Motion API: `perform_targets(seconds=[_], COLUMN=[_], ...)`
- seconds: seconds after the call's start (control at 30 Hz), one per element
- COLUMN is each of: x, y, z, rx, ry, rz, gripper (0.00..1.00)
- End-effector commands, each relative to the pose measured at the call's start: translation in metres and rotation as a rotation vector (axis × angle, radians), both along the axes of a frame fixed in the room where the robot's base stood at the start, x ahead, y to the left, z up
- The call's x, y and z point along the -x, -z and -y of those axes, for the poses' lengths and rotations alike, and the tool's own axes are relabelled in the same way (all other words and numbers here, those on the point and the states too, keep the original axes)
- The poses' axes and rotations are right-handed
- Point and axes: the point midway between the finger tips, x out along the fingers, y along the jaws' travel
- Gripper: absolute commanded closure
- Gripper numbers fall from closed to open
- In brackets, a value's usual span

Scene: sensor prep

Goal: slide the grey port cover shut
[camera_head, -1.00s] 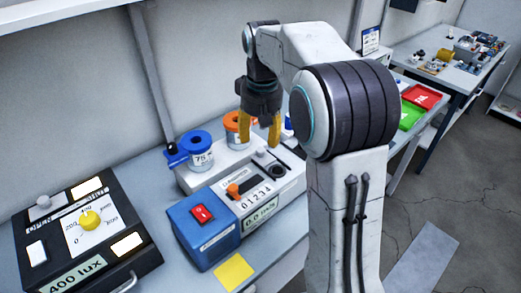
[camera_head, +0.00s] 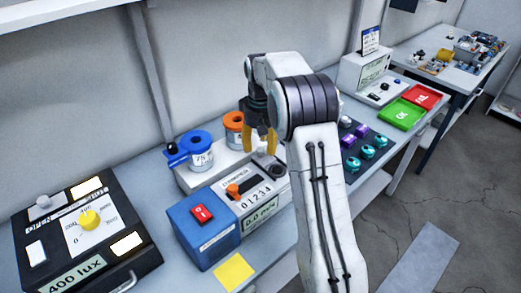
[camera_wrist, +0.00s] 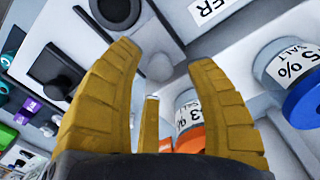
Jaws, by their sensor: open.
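The white instrument with a number dial and green display (camera_head: 262,212) stands in the middle of the bench. On its top is a dark round port (camera_head: 273,172), which also shows in the wrist view (camera_wrist: 118,9). A pale grey knob (camera_wrist: 160,68) stands beside the port, apparently on the grey port cover; the cover's outline is hard to make out. The port's dark opening is visible. My gripper (camera_head: 262,145) is open above the instrument's rear. In the wrist view its yellow fingers (camera_wrist: 160,62) spread either side of the knob, with no visible contact.
A blue-lidded jar (camera_head: 197,150) and an orange-lidded jar (camera_head: 234,121) stand left and behind. A blue box with a red switch (camera_head: 203,228) adjoins the instrument's left.

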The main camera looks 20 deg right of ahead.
Motion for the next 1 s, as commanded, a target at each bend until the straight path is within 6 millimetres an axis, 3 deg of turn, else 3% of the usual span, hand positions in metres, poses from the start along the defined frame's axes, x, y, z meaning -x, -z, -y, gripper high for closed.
perform_targets(seconds=[0.23,0.63,1.0], x=[0.000,0.000,0.000], y=[0.019,0.022,0.022], z=[0.000,0.000,0.000], rx=[0.000,0.000,0.000], ry=[0.000,0.000,0.000], rz=[-0.001,0.000,0.000], gripper=[0.50,0.48,0.81])
